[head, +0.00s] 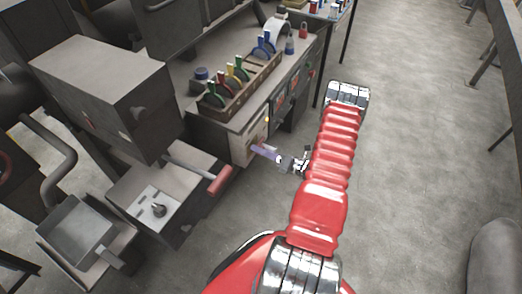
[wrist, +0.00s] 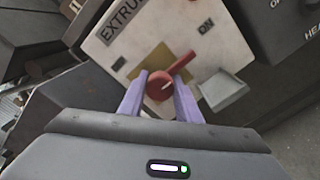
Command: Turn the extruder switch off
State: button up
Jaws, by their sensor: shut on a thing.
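The extruder switch (wrist: 158,86) is a red rotary knob on a light panel (wrist: 215,42). Its lever slants up and right toward the word ON. A dark label beginning "EXTRU" is at the panel's upper left; the rest is cut off. My gripper (wrist: 161,84) has its two purple fingers on either side of the knob's round hub, shut on it. In the head view, my gripper (head: 265,152) reaches left to the light panel (head: 250,138) on the bench's front. The knob is too small to make out there.
A machine with a red-gripped lever (head: 219,180) stands just left of my gripper. A wooden rack (head: 242,92) with several coloured tools sits on the bench above. A dark panel marked with H, E, A letters (wrist: 285,25) adjoins at right. Open floor lies right.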

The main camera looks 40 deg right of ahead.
jog(key=shift+c, duration=0.9)
jog(key=shift+f+n, duration=0.1)
jog(key=shift+n, duration=0.4)
jog(key=n, duration=0.2)
jog(key=shift+n, duration=0.3)
jog(key=n, duration=1.4)
jog(key=shift+n, duration=0.3)
jog(key=o, duration=1.1)
jog(key=shift+c, duration=0.2)
